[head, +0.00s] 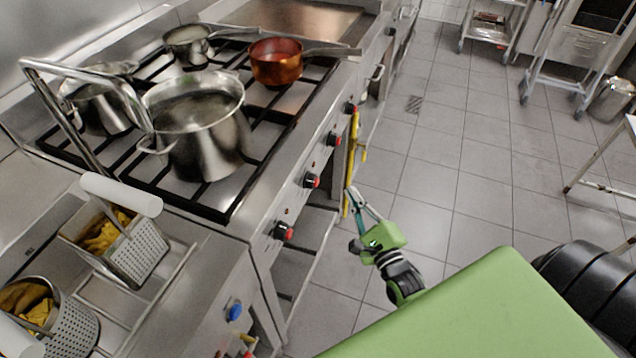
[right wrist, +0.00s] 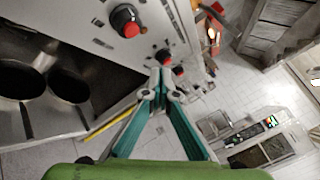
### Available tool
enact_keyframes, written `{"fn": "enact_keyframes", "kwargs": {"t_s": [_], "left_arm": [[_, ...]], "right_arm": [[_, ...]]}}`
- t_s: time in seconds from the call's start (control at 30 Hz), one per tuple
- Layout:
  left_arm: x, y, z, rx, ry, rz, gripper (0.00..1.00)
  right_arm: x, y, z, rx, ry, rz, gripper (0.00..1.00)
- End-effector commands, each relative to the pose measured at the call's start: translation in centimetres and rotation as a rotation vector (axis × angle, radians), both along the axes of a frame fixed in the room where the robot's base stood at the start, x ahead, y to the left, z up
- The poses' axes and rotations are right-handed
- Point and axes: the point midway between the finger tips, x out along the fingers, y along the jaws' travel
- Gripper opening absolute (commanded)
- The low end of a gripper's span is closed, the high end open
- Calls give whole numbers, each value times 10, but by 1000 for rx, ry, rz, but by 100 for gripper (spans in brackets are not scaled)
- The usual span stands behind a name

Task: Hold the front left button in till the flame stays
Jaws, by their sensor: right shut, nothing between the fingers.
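The cooker's front panel carries a row of black knobs with red parts. The nearest knob (head: 283,231) is at the left end of the row, and a second knob (head: 311,181) is beyond it. In the right wrist view a large knob (right wrist: 125,20) shows up and left of the fingertips. My right gripper (head: 350,191) is shut and empty, in front of the panel and apart from the nearest knob. Its teal fingers meet at the tips in the right wrist view (right wrist: 160,78). I see no flame; the pots hide parts of the burners. My left gripper is out of view.
A large steel pot (head: 205,140) and a copper pan (head: 276,66) stand on the hob. A yellow bar (head: 358,155) runs along the cooker front near my right gripper. Fryer baskets (head: 130,255) are at the left.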

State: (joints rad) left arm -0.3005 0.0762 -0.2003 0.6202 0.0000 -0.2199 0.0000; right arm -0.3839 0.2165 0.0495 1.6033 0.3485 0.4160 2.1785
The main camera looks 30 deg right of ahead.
Motion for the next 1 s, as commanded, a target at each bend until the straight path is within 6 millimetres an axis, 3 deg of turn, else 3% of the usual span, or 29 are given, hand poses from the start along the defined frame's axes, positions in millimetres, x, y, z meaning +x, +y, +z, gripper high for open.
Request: {"fn": "enact_keyframes", "kwargs": {"t_s": [0.4,1.0], "left_arm": [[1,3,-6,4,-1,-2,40],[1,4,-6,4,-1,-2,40]], "right_arm": [[38,32,-1,0,0,-1,0],[43,37,0,-1,1,0,0]]}}
